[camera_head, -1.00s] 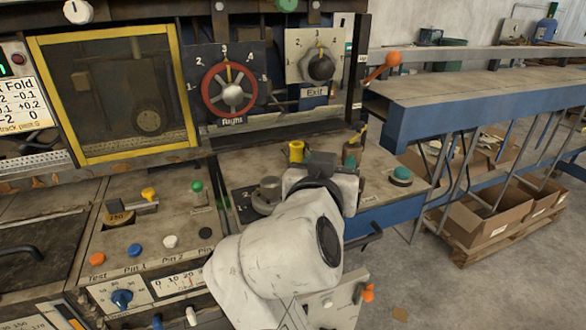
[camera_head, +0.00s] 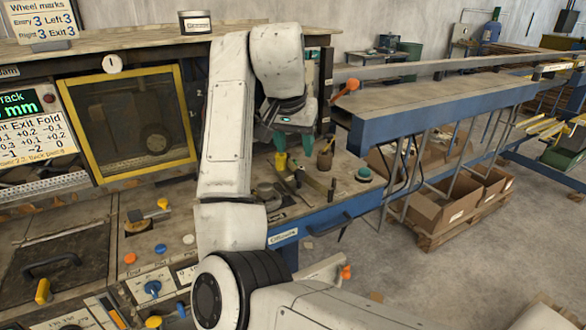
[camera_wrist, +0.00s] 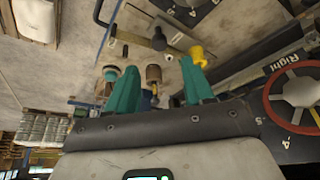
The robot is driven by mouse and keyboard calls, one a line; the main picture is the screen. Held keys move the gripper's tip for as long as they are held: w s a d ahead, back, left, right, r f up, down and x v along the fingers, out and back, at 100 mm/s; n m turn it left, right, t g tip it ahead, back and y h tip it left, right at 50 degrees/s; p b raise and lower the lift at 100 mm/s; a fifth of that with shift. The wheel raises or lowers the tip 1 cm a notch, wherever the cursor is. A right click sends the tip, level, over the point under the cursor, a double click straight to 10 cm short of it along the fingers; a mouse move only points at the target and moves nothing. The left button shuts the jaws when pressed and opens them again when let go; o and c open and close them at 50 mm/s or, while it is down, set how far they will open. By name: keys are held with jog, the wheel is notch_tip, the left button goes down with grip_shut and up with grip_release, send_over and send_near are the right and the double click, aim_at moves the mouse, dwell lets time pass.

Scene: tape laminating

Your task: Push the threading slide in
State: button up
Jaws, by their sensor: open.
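My gripper (camera_head: 292,143) hangs over the right end of the bench, its two teal fingers pointing down, apart and empty. In the wrist view my gripper (camera_wrist: 158,66) has nothing between its fingers. A yellow piece (camera_head: 281,161) stands on the bench just below the fingers; it also shows beside the right finger in the wrist view (camera_wrist: 201,54). A yellow knob (camera_head: 163,203) sits at a slot on the left control panel. No readable label marks the threading slide, so I cannot tell which part it is. My arm hides the right wheel dials and part of the panel.
A brown pot with tools (camera_head: 325,158) and a teal button (camera_head: 364,174) stand to the right of the fingers. Long tools lie on the bench. An orange-knobbed lever (camera_head: 351,85) sticks out at the blue conveyor (camera_head: 440,108). Open floor lies at the right front.

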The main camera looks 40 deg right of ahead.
aim_at(299, 171)
jog(key=p+x, duration=0.1)
jog(key=x, duration=0.8)
jog(key=shift+d+f+p, duration=0.1)
jog(key=shift+d+p, duration=0.05)
jog(key=shift+p, duration=0.15)
grip_shut()
